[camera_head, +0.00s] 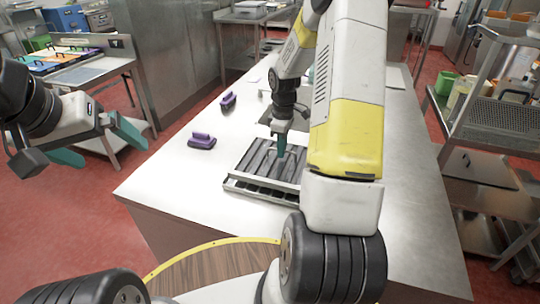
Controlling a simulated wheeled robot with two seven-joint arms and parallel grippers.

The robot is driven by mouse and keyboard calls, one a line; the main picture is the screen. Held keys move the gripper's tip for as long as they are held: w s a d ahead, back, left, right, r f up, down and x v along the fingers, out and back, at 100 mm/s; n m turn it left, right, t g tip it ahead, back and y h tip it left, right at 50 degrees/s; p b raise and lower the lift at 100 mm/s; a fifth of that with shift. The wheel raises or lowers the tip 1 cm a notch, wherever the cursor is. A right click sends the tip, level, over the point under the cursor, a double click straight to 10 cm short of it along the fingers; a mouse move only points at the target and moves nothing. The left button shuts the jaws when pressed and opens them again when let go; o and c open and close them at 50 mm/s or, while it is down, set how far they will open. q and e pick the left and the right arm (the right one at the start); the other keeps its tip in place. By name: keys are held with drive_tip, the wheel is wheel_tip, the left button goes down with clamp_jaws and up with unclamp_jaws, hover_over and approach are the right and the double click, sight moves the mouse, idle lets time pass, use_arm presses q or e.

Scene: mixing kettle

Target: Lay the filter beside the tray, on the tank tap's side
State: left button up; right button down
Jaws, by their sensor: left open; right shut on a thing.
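The filter (258,160), a dark slatted panel with a pale metal edge, is on the white-topped counter, left of my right arm. A pale metal rim (262,194) shows along its near side; I cannot tell whether this is the tray or the filter's own frame. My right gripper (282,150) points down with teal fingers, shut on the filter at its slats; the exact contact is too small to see. My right arm hides the filter's right side. My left gripper (100,145) is open and empty, left of the counter. I cannot make out the tank tap.
Two purple-handled blocks (202,141) and (228,100) sit on the counter (165,180), left of the filter. The counter's near-left surface is clear. A metal rack (500,120) stands right, and a side table (85,72) stands back left.

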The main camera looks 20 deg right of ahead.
drive_tip(key=shift+r, duration=1.4)
